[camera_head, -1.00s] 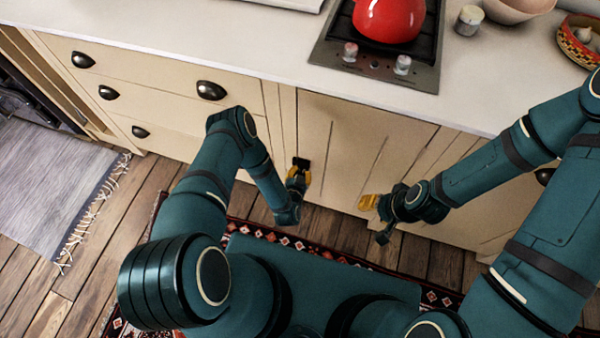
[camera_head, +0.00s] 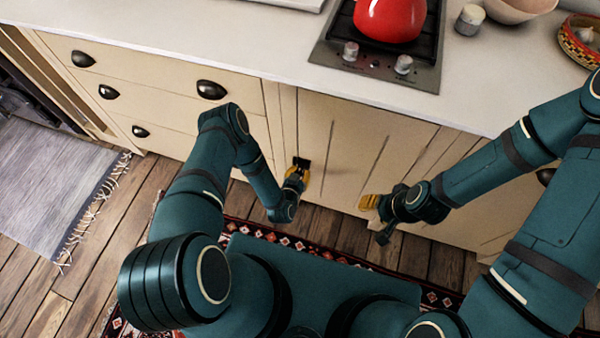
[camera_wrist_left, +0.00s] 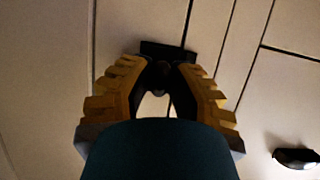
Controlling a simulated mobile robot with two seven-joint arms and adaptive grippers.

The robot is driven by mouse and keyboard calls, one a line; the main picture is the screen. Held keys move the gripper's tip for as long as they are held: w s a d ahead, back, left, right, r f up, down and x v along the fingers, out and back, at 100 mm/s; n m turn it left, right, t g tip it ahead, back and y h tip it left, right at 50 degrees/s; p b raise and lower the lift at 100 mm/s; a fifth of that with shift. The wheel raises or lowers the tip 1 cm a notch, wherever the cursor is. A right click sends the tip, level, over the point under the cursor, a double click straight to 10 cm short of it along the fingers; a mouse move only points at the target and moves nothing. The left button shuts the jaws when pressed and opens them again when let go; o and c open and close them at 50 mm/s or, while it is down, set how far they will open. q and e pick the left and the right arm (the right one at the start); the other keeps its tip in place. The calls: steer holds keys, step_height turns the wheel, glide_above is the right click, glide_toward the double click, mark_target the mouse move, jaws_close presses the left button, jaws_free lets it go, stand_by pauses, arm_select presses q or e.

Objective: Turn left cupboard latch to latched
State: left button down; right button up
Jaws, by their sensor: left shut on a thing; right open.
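The left cupboard latch (camera_wrist_left: 165,48) is a small black piece on the cream cupboard front, across a vertical seam in the left wrist view. It also shows as a dark spot in the head view (camera_head: 301,162). My left gripper (camera_wrist_left: 160,78) has its yellow-padded fingers shut on the latch's dark knob. The fingers partly hide it, and I cannot tell the latch's exact turn. The left cupboard door (camera_head: 345,140) looks closed. My right gripper (camera_head: 370,203) is open and empty, low before the cupboard front to the right of the left gripper.
Drawers with black cup handles (camera_head: 211,90) are to the left. The white counter (camera_head: 200,40) above carries a stove with a red kettle (camera_head: 390,18). A patterned rug (camera_head: 330,252) lies on the wooden floor below.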

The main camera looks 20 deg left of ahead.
arm_select(q)
steer(key=c, duration=0.9)
jaws_free()
steer(key=shift+w, duration=0.1)
steer(key=v, duration=0.7)
steer(key=shift+s+r, duration=0.15)
steer(key=shift+s, duration=0.1)
step_height(320, 180, up, 6)
steer(key=w+d+g+h, duration=0.1)
steer(key=w+g+h, duration=0.1)
steer(key=g, duration=0.3)
steer(key=s+d+r+g, duration=0.1)
steer(key=s+r+g, duration=0.1)
steer(key=s+r, duration=0.1)
steer(key=s+d+r+n+g+h, duration=0.1)
steer(key=s+r+g, duration=0.1)
steer(key=r, duration=0.3)
steer(key=s+d+r+g, duration=0.1)
steer(key=s+r+g, duration=0.1)
steer(key=s+r, duration=0.2)
steer(key=shift+s+d+n+g, duration=0.4)
steer(key=shift+s, duration=0.15)
